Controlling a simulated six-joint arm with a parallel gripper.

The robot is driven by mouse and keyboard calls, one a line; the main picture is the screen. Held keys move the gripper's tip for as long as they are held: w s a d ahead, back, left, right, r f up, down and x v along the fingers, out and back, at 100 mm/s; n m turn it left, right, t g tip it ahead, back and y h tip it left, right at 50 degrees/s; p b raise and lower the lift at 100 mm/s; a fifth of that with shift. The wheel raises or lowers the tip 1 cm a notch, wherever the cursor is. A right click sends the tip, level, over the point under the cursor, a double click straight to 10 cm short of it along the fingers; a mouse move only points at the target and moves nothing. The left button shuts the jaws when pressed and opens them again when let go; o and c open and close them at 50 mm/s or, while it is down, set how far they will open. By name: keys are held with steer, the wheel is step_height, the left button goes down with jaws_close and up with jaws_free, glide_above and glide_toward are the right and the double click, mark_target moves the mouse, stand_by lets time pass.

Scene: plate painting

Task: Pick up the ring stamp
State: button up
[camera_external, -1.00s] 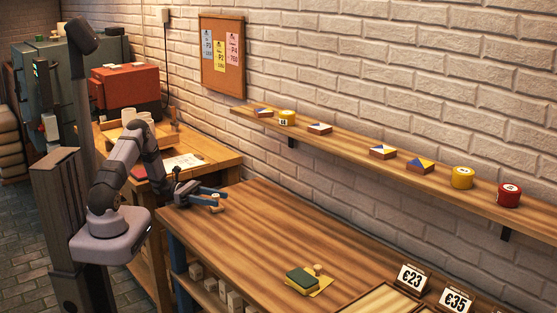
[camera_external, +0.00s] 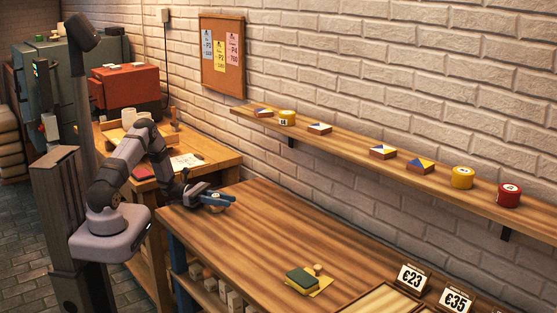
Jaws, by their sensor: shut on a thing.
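My gripper (camera_external: 228,201), with blue fingers, is low over the left end of the wooden bench (camera_external: 262,226). It is shut on the ring stamp (camera_external: 216,209), a small pale wooden piece mostly hidden by the fingers. The stamp's lower edge shows just under the jaws; I cannot tell whether it touches the bench top. A second small wooden knob-shaped piece (camera_external: 318,269) stands by a green block (camera_external: 301,280) on a yellow sheet, farther right on the bench.
A wall shelf (camera_external: 345,140) behind the bench holds tiles, yellow tins and a red tin (camera_external: 509,195). Price cards (camera_external: 411,277) stand at the bench's right end. A side table (camera_external: 215,152) with papers is behind my arm. The middle of the bench is clear.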

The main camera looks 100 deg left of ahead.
steer(key=shift+r, duration=0.1)
step_height(320, 180, up, 10)
stand_by(0.7)
